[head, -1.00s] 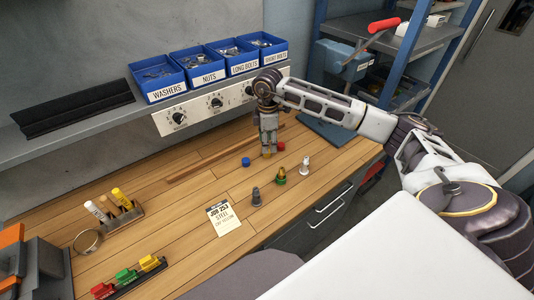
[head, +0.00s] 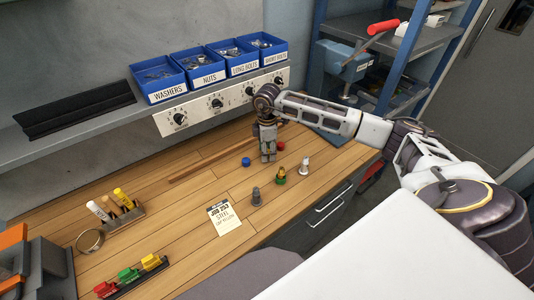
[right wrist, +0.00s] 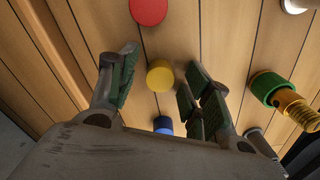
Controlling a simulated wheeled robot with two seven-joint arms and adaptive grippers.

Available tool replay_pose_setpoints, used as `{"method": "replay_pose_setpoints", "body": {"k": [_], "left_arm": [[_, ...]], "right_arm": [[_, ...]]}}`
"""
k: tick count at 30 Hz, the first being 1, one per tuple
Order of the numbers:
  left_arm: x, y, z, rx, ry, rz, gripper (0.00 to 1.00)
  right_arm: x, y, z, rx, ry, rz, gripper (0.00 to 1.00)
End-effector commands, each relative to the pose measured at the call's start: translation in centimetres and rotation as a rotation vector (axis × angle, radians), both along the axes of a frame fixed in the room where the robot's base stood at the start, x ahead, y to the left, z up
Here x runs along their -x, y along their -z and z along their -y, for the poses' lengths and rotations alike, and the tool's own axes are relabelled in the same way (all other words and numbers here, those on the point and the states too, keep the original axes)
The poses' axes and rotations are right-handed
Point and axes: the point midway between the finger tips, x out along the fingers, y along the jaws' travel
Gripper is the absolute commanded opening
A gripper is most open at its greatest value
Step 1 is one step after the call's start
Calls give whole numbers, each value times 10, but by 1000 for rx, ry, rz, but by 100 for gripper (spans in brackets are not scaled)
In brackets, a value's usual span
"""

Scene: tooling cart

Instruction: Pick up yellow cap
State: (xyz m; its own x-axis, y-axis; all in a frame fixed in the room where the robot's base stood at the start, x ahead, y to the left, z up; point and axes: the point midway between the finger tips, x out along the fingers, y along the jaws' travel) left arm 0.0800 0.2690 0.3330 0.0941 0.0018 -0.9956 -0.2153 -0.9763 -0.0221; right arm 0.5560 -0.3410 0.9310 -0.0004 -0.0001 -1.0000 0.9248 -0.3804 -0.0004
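The yellow cap (right wrist: 160,76) is a small round cap standing on the wooden bench. In the right wrist view it lies in the gap between the fingers of my right gripper (right wrist: 162,64), with clear space on both sides; I cannot tell whether the fingertips have reached its height. In the head view my right gripper (head: 268,156) points down just above or at the bench and hides the yellow cap. The right gripper is open and empty. My left gripper is not in view.
A blue cap (head: 246,162) and a red cap (right wrist: 149,10) are near the yellow one. Grey (head: 256,196), green-and-brass (head: 278,172) and white (head: 304,163) fittings stand close by. Blue bins (head: 160,91) sit on the shelf behind.

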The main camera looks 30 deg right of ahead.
Motion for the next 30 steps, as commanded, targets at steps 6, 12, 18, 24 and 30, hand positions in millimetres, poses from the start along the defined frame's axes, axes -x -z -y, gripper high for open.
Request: {"method": "replay_pose_setpoints", "body": {"k": [6, 12, 18, 24, 30], "left_arm": [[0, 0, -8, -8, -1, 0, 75], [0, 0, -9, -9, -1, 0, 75], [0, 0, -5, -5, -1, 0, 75], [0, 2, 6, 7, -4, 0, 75], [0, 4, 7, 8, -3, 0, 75]], "right_arm": [[0, 0, 0, 0, 0, 0, 19], [0, 0, 0, 0, 0, 0, 15], [0, -1, 0, 0, 0, 0, 15], [-1, -10, 0, -1, 1, 2, 15], [-1, -33, 0, 0, 0, 3, 15]]}}
